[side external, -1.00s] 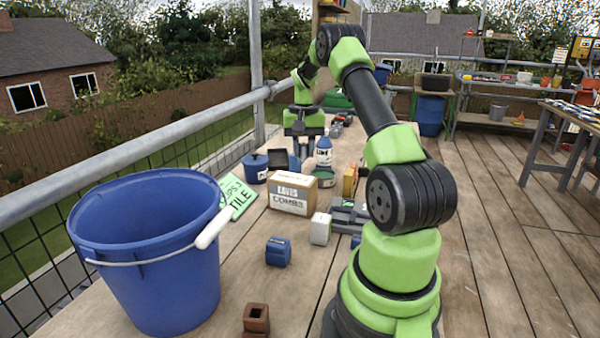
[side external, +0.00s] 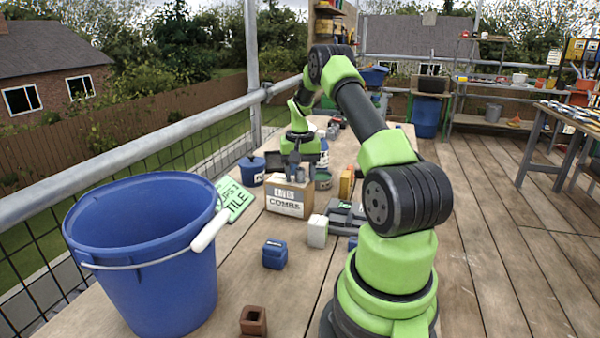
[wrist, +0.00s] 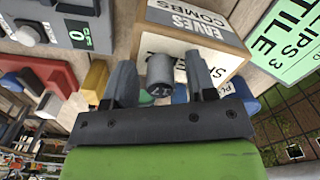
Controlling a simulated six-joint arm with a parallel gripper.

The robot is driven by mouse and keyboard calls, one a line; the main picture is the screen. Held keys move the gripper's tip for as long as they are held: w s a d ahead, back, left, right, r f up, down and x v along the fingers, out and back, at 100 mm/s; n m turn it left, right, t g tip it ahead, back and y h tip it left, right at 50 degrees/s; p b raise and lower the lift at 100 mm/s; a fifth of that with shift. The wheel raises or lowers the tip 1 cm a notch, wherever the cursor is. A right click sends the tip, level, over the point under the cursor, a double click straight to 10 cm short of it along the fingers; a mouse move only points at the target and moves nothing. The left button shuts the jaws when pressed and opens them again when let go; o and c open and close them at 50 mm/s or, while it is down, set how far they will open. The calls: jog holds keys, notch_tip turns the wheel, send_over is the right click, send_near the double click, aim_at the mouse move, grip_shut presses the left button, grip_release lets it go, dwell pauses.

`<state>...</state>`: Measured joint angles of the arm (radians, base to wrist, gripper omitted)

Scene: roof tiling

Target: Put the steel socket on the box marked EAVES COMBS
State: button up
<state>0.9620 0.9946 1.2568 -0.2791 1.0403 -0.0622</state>
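The EAVES COMBS box (side external: 289,199) is a brown carton with white labels, standing on the bench; it also fills the upper middle of the wrist view (wrist: 205,24). My gripper (side external: 291,167) points down over this box. In the wrist view its two grey fingers (wrist: 160,62) stand apart, either side of the steel socket (wrist: 160,76). The socket is a short grey cylinder marked 17, seen against the box. A gap shows between it and each finger. Whether its base rests on the box is hard to tell.
A blue bucket (side external: 146,270) stands at front left. A green TILE sign (side external: 236,198) lies left of the box, near a blue lidded pot (side external: 251,171). A white block (side external: 318,231), a blue block (side external: 274,254) and a brown hollow block (side external: 253,320) stand nearer the camera.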

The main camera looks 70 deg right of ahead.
aim_at(300, 169)
jog(key=shift+r, duration=0.1)
notch_tip(300, 169, up, 11)
jog(key=w+a+r+n+t, duration=0.2)
jog(key=w+a+r+n, duration=0.15)
jog(key=a+r, duration=0.7)
jog(key=s+a+r+n+t, duration=0.1)
jog(key=s+a+n+t, duration=0.1)
jog(key=a, duration=0.7)
jog(key=s+a+r+n+t, duration=0.1)
jog(key=s+a+r+n, duration=0.15)
jog(key=a, duration=0.75)
jog(key=s+a+f+n+t+y, duration=0.1)
jog(key=s+a+f+t+y, duration=0.1)
jog(key=s+a, duration=0.4)
jog(key=shift+s+a+f+n, duration=0.15)
jog(key=shift+s+f+n, duration=0.15)
jog(key=shift+s+f, duration=0.55)
